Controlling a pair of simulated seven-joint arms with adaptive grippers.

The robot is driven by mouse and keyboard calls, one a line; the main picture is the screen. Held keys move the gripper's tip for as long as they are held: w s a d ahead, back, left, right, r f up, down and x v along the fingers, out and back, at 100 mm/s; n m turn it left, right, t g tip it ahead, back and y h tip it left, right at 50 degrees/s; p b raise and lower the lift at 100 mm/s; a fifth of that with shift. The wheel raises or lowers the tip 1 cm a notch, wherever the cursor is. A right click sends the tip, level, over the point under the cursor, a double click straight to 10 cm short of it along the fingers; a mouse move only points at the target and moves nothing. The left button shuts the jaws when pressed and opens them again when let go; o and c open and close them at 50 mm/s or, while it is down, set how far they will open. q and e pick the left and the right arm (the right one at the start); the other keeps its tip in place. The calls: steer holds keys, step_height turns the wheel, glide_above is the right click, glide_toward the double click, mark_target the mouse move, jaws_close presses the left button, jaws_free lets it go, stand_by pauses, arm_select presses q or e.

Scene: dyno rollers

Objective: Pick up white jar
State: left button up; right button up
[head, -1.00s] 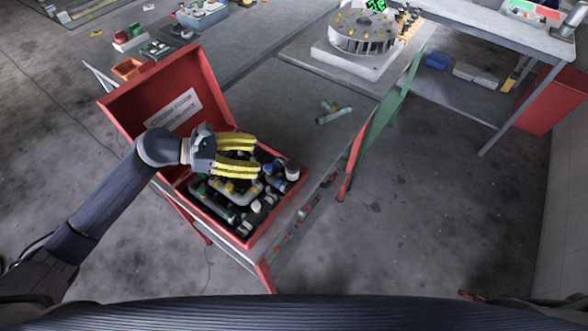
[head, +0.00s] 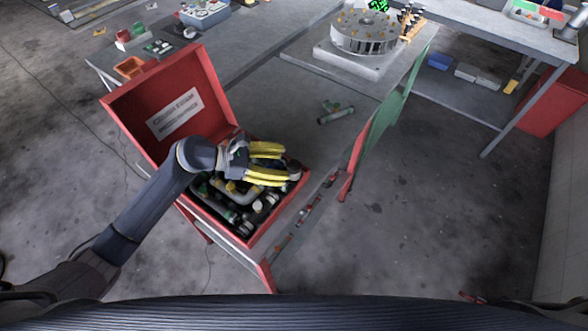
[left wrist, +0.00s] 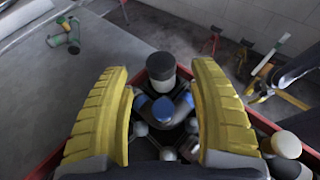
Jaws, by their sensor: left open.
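A white jar with a black lid (left wrist: 162,70) stands at the far corner of the red box in the left wrist view. In the head view the jar (head: 295,168) shows at the box's right corner, just past the yellow fingertips. My left gripper (head: 285,164) is open and empty, above the box contents and pointing towards the jar. Whether the fingers touch the jar cannot be told. My right gripper is not in view.
The open red box (head: 283,216) holds several bottles and fittings, with its lid (head: 165,85) raised at the left. A green panel (head: 383,118) stands right of it. Green parts (head: 336,115) lie on the grey tabletop behind. A round rotor device (head: 362,35) stands farther back.

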mark_target(288, 165)
arm_select(q)
steer(key=shift+x, duration=2.15)
steer(key=shift+c, duration=0.3)
steer(key=shift+r, duration=0.1)
steer(key=c, duration=1.3)
